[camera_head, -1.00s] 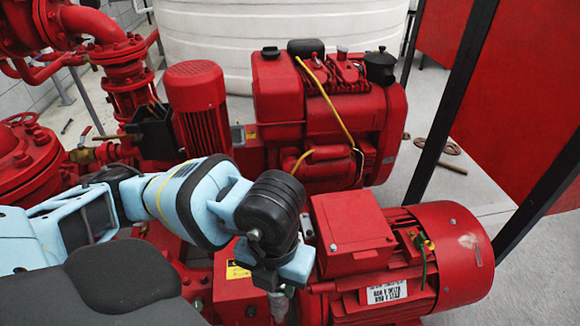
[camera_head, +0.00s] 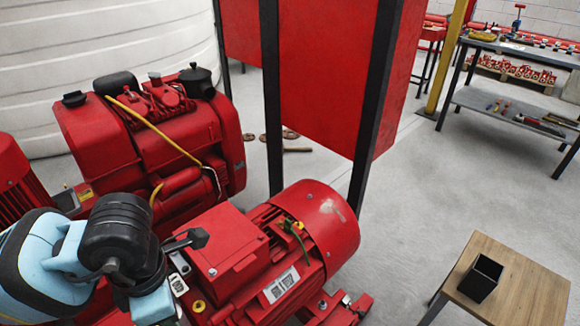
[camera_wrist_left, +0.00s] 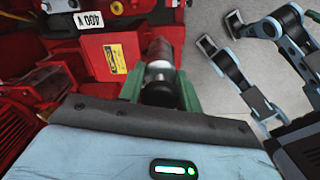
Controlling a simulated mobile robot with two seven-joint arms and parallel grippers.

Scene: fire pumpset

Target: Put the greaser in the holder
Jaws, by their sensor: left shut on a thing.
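My left gripper (camera_wrist_left: 158,88) has green fingers and is shut on the greaser (camera_wrist_left: 159,68), a dark and pale metal cylinder with a black part between the fingers. In the head view the left hand is at the lower left, beside the red motor, with a black piece (camera_head: 187,240), likely part of the greaser, sticking out past it. The fingertips are mostly hidden there. The holder looks to be the open black box (camera_head: 480,280) on a small wooden table (camera_head: 535,295) at the lower right, well apart from the gripper.
The red motor (camera_head: 325,235) and red engine (camera_head: 125,150) stand close to my left arm. Black posts (camera_head: 376,100) and a red panel (camera_head: 325,70) rise behind. A workbench with tools (camera_head: 515,110) is at the back right. Grey floor (camera_head: 430,185) is clear between motor and tables.

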